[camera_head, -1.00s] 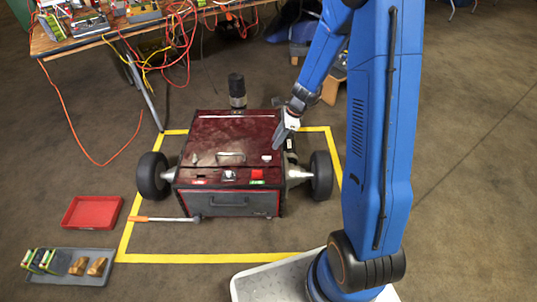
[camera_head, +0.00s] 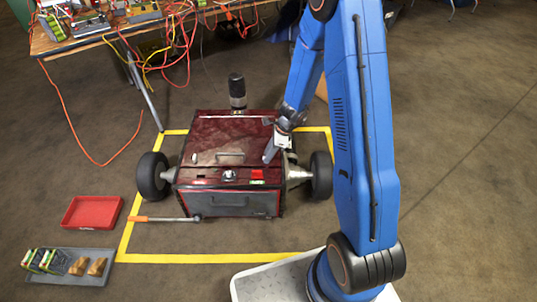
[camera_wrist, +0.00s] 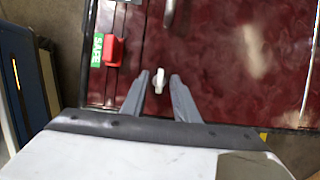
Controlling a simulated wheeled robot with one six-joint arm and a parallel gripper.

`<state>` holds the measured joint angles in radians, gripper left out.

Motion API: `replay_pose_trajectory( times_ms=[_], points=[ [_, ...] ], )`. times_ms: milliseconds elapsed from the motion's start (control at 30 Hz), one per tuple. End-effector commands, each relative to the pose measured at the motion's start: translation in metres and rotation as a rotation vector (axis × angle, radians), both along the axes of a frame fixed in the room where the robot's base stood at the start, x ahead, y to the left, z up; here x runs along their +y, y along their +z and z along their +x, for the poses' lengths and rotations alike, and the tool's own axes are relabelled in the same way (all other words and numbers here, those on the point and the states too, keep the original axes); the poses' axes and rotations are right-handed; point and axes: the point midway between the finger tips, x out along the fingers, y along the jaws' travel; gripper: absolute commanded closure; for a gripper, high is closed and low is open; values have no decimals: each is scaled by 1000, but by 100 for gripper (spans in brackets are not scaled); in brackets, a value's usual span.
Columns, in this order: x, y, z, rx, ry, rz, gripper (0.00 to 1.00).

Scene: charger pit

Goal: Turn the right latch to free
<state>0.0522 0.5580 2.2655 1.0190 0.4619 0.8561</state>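The right latch (camera_wrist: 158,80) is a small white tab on the dark red lid (camera_wrist: 245,60) of the box. In the wrist view it lies between my two fingertips, with a gap on both sides, its long side running along the fingers. My gripper (camera_wrist: 160,76) is open. In the head view my gripper (camera_head: 268,158) is over the right front of the lid (camera_head: 225,135) and hides the right latch. The left latch (camera_head: 194,157) is a pale tab on the lid's left side.
A red switch (camera_wrist: 113,50) with a green SAFE label (camera_wrist: 97,50) sits beside the latch. A lid handle (camera_head: 230,155) is near the middle. A black cylinder (camera_head: 237,91) stands behind the box. A red tray (camera_head: 92,213) and a grey tray (camera_head: 70,275) are on the floor at left.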

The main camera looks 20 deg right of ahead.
Motion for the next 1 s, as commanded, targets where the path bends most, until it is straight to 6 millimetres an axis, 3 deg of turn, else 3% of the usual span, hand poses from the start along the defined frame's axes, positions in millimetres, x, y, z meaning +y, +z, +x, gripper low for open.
replay_pose_trajectory(
  times_ms=[67,167,200,667,1000],
  points=[
    [0,0,0,0,0,0,75],
    [0,0,0,0,0,0,99],
    [0,0,0,0,0,0,100],
    [0,0,0,0,74,3,100],
    [-1,0,3,-3,337,11,100]
  ],
)
